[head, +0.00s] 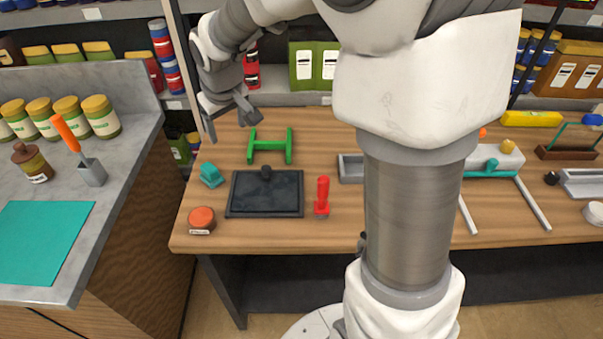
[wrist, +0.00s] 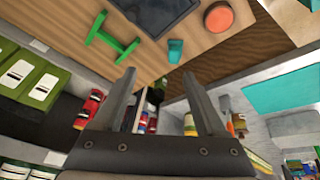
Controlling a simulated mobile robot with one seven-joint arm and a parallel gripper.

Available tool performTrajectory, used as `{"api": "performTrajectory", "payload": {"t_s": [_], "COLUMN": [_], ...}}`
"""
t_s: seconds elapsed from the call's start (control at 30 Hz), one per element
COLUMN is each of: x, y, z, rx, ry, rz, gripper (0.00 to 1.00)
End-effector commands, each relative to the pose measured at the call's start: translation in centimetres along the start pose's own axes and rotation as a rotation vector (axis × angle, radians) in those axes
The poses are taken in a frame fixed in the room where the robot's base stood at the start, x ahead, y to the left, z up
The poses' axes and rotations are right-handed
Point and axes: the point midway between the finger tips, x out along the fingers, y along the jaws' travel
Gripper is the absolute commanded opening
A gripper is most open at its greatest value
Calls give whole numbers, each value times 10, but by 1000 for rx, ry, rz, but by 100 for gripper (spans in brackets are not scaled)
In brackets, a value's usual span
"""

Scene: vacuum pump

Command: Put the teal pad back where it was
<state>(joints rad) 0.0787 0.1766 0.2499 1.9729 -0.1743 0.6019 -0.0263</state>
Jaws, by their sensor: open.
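A small teal block (head: 211,175), perhaps the teal pad, lies on the wooden table near its left edge, left of a black tray. It also shows in the wrist view (wrist: 175,51), beyond my fingertips. A flat teal sheet (head: 42,242) lies on the grey counter at the left; its edge also shows in the wrist view (wrist: 282,92). My gripper (head: 232,127) is open and empty, raised near the table's back left corner, behind the teal block. In the wrist view my gripper (wrist: 160,76) has its fingers wide apart with nothing between them.
The black tray (head: 265,203) sits between a red-orange round tin (head: 202,220) and a red upright tool (head: 322,196). A green H-shaped frame (head: 270,147) stands behind it.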

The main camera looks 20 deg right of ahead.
Motion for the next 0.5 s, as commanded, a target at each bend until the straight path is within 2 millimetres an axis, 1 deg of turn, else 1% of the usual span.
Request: {"api": "performTrajectory", "payload": {"t_s": [0.03, 0.2, 0.37, 0.5], "x": [-17, -62, -98, -124], "y": [3, 10, 12, 11], "z": [8, 40, 73, 105], "rx": [11, 58, 105, 151], "ry": [6, 13, 23, 35], "rz": [15, 49, 68, 75], "gripper": [74, 74, 74, 74]}}
